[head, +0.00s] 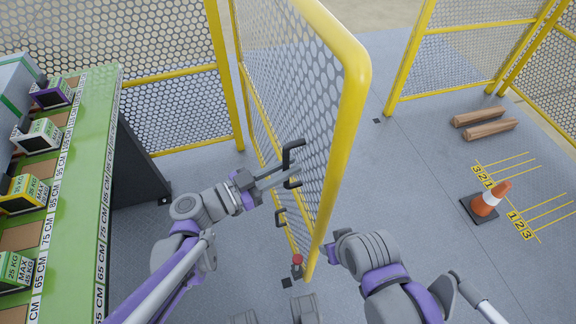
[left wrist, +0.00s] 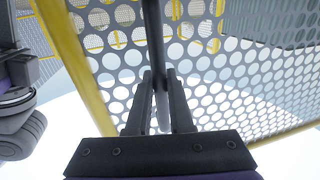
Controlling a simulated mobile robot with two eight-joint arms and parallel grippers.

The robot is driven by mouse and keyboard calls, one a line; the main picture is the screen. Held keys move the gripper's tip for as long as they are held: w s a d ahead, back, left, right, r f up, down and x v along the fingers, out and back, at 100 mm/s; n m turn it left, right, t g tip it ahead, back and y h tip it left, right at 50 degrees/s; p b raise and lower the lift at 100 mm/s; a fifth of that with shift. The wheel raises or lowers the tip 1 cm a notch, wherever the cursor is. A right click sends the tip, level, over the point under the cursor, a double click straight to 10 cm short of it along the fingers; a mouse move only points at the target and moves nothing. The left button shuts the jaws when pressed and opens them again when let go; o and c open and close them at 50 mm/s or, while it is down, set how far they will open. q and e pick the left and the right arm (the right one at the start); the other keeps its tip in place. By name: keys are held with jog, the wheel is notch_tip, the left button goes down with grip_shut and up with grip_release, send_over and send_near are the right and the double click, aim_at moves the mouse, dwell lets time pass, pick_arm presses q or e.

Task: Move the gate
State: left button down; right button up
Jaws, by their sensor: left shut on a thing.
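The gate (head: 357,110) is a yellow-framed panel of grey perforated mesh, standing upright and turned edge-on towards me in the middle of the head view. Its mesh and yellow frame (left wrist: 68,60) fill much of the left wrist view. A black handle (head: 291,150) sticks out from the gate's left face. My left gripper (head: 292,175) is at this handle. In the left wrist view its fingers (left wrist: 160,85) are shut on the black handle bar (left wrist: 154,30). My right arm comes in on the gate's right side; its gripper fingers do not show.
A green shelf (head: 100,150) with several marked bins stands at the left. Fixed yellow mesh fencing (head: 215,70) is behind.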

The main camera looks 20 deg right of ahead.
pick_arm(q)
jog(key=a, duration=0.4)
jog(key=c, duration=0.8)
grip_release()
jog(key=p+v, duration=0.1)
jog(key=v, duration=0.9)
jog(key=shift+a, duration=0.4)
jog(key=shift+s, duration=0.15)
